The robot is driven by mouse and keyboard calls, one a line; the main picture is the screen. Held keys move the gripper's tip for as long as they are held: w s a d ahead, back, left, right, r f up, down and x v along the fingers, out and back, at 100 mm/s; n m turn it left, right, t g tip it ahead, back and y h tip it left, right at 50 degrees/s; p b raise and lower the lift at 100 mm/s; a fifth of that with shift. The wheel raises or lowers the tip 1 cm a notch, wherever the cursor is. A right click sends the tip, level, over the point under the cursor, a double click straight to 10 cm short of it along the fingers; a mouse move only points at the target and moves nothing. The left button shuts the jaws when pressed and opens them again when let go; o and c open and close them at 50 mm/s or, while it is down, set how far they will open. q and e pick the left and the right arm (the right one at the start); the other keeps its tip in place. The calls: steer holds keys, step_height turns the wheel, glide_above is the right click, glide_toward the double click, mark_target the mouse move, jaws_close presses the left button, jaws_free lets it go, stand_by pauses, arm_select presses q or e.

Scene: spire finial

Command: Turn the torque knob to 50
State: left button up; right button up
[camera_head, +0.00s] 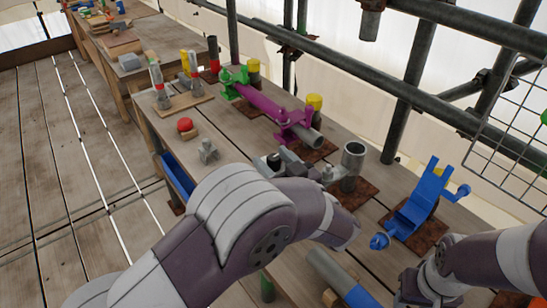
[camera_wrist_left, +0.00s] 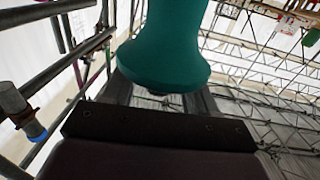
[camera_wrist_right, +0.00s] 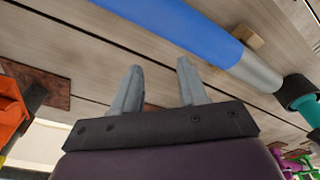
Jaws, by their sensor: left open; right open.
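A long blue and grey bar (camera_head: 330,270) lies on the bench at the bottom of the head view. In the right wrist view this bar (camera_wrist_right: 200,35) has a black collar and a teal end (camera_wrist_right: 306,104) at the right edge. A teal flared part (camera_wrist_left: 165,55) fills the middle of the left wrist view, close to my open left gripper (camera_wrist_left: 160,98); I cannot tell if they touch. In the head view my left arm hides its own fingers. My right gripper (camera_wrist_right: 158,82) is open and empty near the bar. No scale or number is readable.
A blue bracket (camera_head: 418,205) stands on a rusty plate at right. A magenta and green clamp assembly (camera_head: 262,103), a grey cylinder (camera_head: 352,162) and a red knob (camera_head: 185,125) stand further back. Scaffold tubes (camera_head: 405,85) line the bench's far side.

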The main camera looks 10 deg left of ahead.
arm_select(q)
steer(key=shift+w+a, duration=0.2)
steer(key=c, duration=0.9)
steer(key=shift+r+n+g+y+p, duration=0.15)
steer(key=shift+n+g+y+p, duration=0.3)
steer(key=shift+n+g+y, duration=0.2)
steer(key=shift+c, duration=0.2)
steer(key=shift+n+g+y, duration=0.75)
steer(key=shift+n+g, duration=0.2)
steer(key=shift+g, duration=0.4)
steer(key=o, duration=0.9)
steer(key=shift+o, duration=0.2)
